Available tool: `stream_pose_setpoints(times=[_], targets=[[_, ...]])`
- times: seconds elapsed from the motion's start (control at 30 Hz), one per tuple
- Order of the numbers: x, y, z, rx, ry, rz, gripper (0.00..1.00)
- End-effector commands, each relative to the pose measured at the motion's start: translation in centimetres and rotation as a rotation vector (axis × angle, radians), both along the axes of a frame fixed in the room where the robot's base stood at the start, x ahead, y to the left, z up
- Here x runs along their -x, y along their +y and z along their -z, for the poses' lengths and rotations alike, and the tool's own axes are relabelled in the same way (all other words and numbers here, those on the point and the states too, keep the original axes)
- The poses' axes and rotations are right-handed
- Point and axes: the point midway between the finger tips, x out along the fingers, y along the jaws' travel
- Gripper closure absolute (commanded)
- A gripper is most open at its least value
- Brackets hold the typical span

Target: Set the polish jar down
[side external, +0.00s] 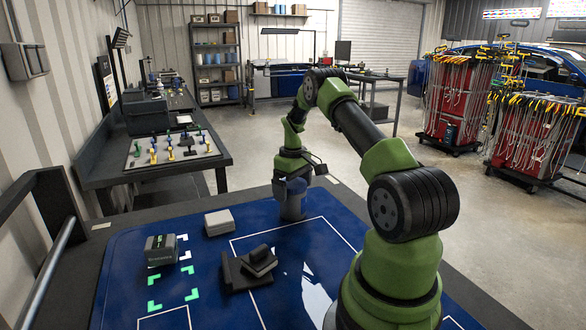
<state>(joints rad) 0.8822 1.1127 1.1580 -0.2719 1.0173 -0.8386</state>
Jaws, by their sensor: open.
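A blue-grey round jar (291,208), apparently the polish jar, stands upright on the blue mat (330,230) near its far edge. My gripper (292,183) points down right at the jar's top, with its jaws open. Whether the fingers touch the jar is too small to tell. The gripper covers the jar's upper part.
A grey box (160,249) sits by green and white corner marks at the mat's left. A pale box (219,222) and a dark stand with blocks (248,268) lie left of the jar. A side bench holds a pegged board (172,150).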

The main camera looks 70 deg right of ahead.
Motion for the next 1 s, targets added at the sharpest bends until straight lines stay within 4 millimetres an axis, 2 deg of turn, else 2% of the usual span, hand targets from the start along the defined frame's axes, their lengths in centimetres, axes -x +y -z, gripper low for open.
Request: stream_pose_setpoints(times=[0.3,0.4,0.57,0.67,0.77,0.87,0.9,1.0], targets=[[-0.1,-0.1,-7.1,0.006,-0.004,0.000,0.00],[0.0,0.0,-8.8,0.004,-0.003,-0.001,0.00],[-0.1,0.1,-10.4,0.003,-0.002,-0.002,0.00],[-0.7,1.0,-11.9,0.012,-0.017,-0.005,0.00],[-1.9,3.8,-14.6,0.033,-0.058,-0.011,0.00],[-3.0,8.4,-18.4,0.054,-0.126,-0.014,0.00],[-3.2,10.5,-19.8,0.059,-0.158,-0.015,0.00],[-2.7,15.9,-22.9,0.062,-0.241,-0.012,0.00]])
